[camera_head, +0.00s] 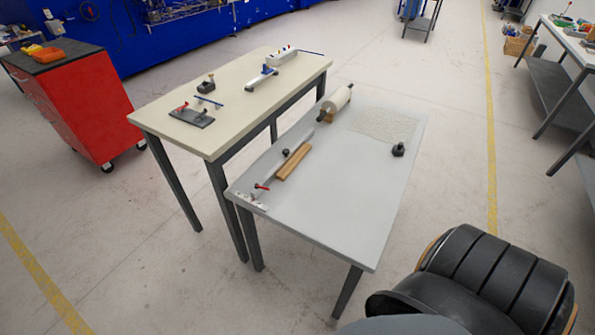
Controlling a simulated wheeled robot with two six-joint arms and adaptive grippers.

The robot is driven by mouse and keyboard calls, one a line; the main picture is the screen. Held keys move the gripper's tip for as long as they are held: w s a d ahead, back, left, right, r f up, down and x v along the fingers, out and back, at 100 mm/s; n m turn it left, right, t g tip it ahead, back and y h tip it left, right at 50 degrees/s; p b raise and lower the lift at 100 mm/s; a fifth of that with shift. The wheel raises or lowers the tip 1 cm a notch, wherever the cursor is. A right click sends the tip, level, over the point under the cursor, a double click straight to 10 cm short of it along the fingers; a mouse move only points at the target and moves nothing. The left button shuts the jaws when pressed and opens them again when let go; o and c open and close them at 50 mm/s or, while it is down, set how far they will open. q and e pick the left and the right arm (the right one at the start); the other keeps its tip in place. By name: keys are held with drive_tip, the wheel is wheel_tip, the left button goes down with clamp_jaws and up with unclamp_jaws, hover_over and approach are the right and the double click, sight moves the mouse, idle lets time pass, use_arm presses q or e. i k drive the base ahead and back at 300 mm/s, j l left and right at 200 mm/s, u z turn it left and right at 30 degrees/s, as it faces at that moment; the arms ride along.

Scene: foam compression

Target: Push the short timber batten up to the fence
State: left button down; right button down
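The short timber batten (294,162) is a brown wooden strip lying on the grey table. It lies lengthwise near the table's left long edge, roughly parallel to that edge. A thin grey rail, which looks like the fence (273,172), runs along that side just left of the batten. The picture is too small to tell whether the batten touches it or a narrow gap is left. Neither of my grippers is in view.
A red-handled clamp (261,187) and a black knob (286,152) sit near the rail. A pale roll (337,101) lies at the far end, and a black knobbed object (398,150) stands right. The grey table (345,205) is mostly clear. A cream table (235,85) adjoins it.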

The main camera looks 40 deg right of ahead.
sight(289, 166)
drive_tip(key=k+l, duration=0.2)
drive_tip(key=l, duration=0.2)
drive_tip(key=k+l, duration=0.25)
drive_tip(key=k+l+u, duration=0.1)
drive_tip(key=l, duration=0.4)
drive_tip(key=k+l, duration=0.35)
drive_tip(key=i+l, duration=0.1)
drive_tip(key=l, duration=0.75)
drive_tip(key=i+l+u, duration=0.1)
drive_tip(key=l, duration=1.55)
drive_tip(key=i+u, duration=0.05)
drive_tip(key=i, duration=0.05)
